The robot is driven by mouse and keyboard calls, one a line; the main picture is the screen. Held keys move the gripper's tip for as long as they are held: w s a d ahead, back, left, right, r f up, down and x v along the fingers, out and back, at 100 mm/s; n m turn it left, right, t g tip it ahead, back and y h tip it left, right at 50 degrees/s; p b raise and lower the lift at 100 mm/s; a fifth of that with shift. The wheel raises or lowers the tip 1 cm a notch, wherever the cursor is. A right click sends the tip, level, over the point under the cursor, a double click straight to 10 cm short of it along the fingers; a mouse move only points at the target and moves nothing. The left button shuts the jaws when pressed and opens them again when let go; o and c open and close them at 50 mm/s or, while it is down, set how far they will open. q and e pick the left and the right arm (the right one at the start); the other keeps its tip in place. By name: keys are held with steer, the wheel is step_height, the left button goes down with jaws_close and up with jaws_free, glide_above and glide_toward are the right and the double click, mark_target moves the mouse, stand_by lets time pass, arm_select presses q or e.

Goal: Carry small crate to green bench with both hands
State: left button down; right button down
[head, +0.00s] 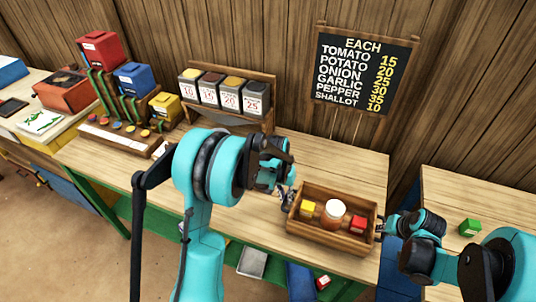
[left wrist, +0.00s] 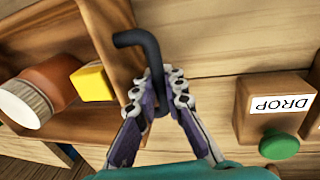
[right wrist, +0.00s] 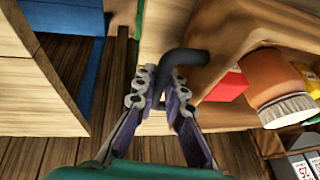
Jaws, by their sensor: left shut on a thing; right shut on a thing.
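The small wooden crate (head: 320,238) is at the right end of a wooden-topped bench with green framework (head: 112,197). It looks level; I cannot tell whether it touches the top. It holds a yellow block (head: 308,208), a brown jar with a white lid (head: 335,209) and a red block (head: 358,224). My left gripper (head: 287,196) is shut on the dark bent handle (left wrist: 152,52) at the crate's left end. My right gripper (head: 382,228) is shut on the matching handle (right wrist: 188,58) at its right end.
A second wooden-topped table with a green block (head: 470,227) stands right, across a gap. Labelled bins (head: 225,92) stand behind left; coloured boxes (head: 100,50) stand farther left. A DROP box with a green knob (left wrist: 279,146) sits near my left gripper. Bench top behind the crate is clear.

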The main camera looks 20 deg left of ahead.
arm_select(q)
steer(key=c, duration=1.6)
jaws_free()
arm_select(e)
steer(key=c, duration=1.6)
jaws_free()
steer(key=shift+s+r, duration=0.1)
steer(key=shift+r, duration=0.05)
arm_select(q)
step_height(320, 180, up, 8)
steer(key=a, duration=0.1)
steer(key=shift+a, duration=0.2)
arm_select(e)
steer(key=v, duration=1.1)
steer(key=shift+s+r, duration=0.15)
steer(key=shift+r, duration=0.15)
arm_select(q)
steer(key=shift+s, duration=0.1)
arm_select(e)
steer(key=shift+d, duration=0.1)
